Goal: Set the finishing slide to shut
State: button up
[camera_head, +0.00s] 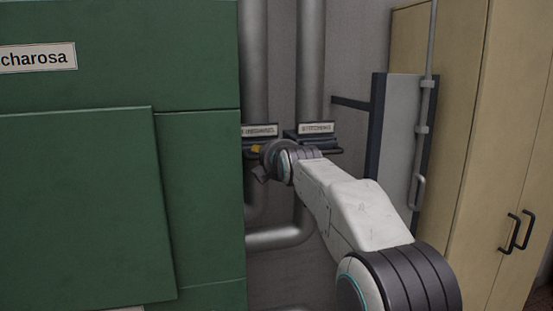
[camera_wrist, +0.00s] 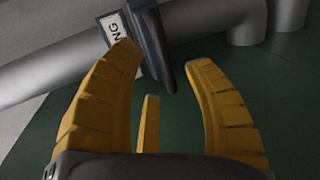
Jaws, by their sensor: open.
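Two dark slide units sit on vertical grey pipes in the head view. The left slide (camera_head: 250,141) has a label partly cut off by the green cabinet, hard to read but looking like "finishing". The right slide (camera_head: 304,139) has a label that seems to read "stitching". Contact cannot be told.
A large green cabinet (camera_head: 80,200) stands close on the left and hides part of the left pipe. Grey pipes (camera_head: 275,238) bend below the slides. A grey panel (camera_head: 400,140) with a vertical rod and a tan cupboard (camera_head: 450,100) stand on the right.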

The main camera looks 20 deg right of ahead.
jog(key=v, duration=0.7)
jog(key=shift+s, duration=0.2)
